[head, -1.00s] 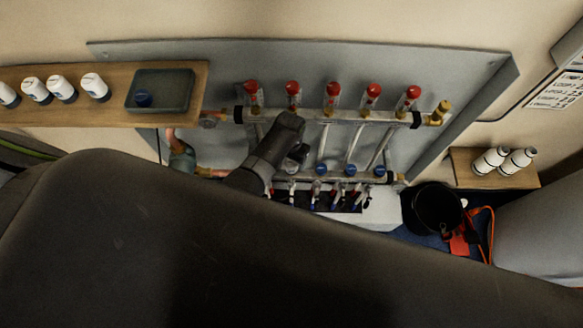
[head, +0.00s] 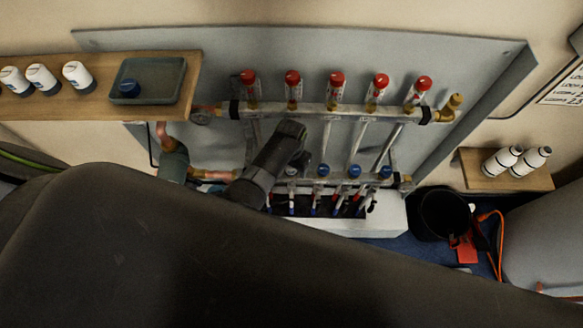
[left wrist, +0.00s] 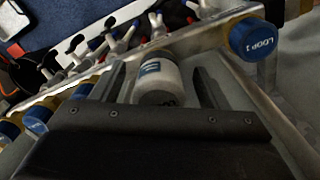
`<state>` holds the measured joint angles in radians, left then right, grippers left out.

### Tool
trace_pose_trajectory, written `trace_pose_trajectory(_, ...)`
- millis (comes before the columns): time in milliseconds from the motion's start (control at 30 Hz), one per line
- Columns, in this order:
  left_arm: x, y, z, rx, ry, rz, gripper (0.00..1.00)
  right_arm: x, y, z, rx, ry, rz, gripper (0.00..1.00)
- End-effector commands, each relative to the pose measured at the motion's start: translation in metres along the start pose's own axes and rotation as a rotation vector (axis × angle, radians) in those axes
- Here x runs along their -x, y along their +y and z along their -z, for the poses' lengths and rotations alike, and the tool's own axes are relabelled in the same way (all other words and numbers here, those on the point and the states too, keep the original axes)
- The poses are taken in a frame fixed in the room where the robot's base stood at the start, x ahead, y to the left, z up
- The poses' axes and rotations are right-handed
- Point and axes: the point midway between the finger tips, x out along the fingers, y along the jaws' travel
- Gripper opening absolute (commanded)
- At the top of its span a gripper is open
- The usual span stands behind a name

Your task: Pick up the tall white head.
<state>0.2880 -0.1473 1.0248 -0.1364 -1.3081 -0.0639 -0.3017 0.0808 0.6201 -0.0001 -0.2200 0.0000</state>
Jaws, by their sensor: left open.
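A white cylindrical head with a blue label (left wrist: 158,84) shows in the left wrist view. It sits between the two fingers of my left gripper (left wrist: 160,78), which is open, with a gap on each side. In the head view my left gripper (head: 298,160) is over the lower bar of the manifold, left of its middle. Its dark wrist hides that part of the bar and the white head. More white heads (head: 77,74) stand on the left shelf, and two taller white items (head: 502,161) stand on the right shelf. My right gripper is not in view.
Blue caps line the lower bar, including one marked LOOP 1 (left wrist: 252,38) close to the right finger. Red-topped gauges (head: 336,87) line the upper bar. A grey tray (head: 160,94) holds a blue cap (head: 130,88). A black bucket (head: 443,213) stands at the lower right.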

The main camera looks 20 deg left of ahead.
Motion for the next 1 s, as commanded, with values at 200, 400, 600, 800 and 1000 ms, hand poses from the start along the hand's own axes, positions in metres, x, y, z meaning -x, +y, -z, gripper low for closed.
trace_pose_trajectory(200,0.0008,0.0002,-0.0001,0.0,0.0,0.0,0.67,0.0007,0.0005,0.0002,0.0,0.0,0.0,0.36)
trace_pose_trajectory(400,0.0007,0.0002,-0.0001,0.0,0.0,0.0,0.41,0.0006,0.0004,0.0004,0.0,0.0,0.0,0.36)
trace_pose_trajectory(600,0.0008,0.0001,0.0002,0.0,0.0,0.0,0.18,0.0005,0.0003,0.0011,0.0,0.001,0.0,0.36)
trace_pose_trajectory(800,0.0012,0.0,0.0002,0.0,0.0,0.0,0.18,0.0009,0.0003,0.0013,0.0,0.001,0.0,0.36)
trace_pose_trajectory(1000,0.0082,-0.0005,0.0007,0.0,0.0,0.0,0.18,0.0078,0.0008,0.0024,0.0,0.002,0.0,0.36)
